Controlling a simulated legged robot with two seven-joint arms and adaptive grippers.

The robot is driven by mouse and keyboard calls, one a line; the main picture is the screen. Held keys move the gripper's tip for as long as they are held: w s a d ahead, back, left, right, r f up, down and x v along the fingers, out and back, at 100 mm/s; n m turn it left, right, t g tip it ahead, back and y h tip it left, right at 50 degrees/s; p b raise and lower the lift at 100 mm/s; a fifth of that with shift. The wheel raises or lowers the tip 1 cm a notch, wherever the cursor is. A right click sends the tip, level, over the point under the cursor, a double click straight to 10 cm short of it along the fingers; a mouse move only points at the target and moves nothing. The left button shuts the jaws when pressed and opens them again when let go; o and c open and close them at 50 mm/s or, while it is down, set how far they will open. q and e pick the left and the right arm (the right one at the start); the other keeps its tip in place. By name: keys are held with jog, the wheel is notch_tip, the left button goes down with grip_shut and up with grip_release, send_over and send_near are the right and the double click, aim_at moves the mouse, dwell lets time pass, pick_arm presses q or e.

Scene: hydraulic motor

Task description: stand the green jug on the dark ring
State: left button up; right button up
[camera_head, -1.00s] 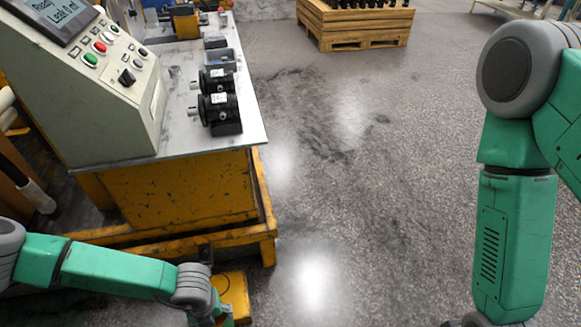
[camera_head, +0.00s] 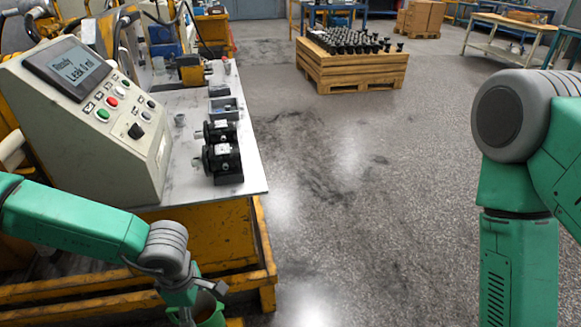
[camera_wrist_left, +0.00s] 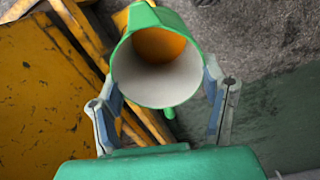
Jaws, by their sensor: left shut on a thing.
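The green jug (camera_wrist_left: 168,65) is held between the two fingers of my left gripper (camera_wrist_left: 160,88) in the left wrist view. Its open mouth faces that camera, with a pale inner wall and an orange area inside. In the head view the jug (camera_head: 211,316) shows only in part at the bottom edge, beside the yellow bench frame and below the tabletop. My left gripper (camera_head: 194,300) is also partly cut off there. I cannot make out a dark ring in either view. My right gripper is out of view; only my right arm shows.
A metal-topped bench (camera_head: 245,178) carries a control console (camera_head: 95,115), black motors (camera_head: 222,158) and a grey bin (camera_head: 224,108). A small grey cup-like part (camera_head: 179,120) stands near the console. A wooden crate (camera_head: 350,70) of dark parts stands farther back. The floor right of the bench is clear.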

pick_arm(q)
notch_tip(320, 180, up, 17)
jog(key=s+a+m+p, duration=0.1)
jog(key=a+m+p, duration=0.1)
jog(key=m, duration=1.6)
jog(key=shift+s+a, duration=0.25)
jog(key=shift+f, duration=0.1)
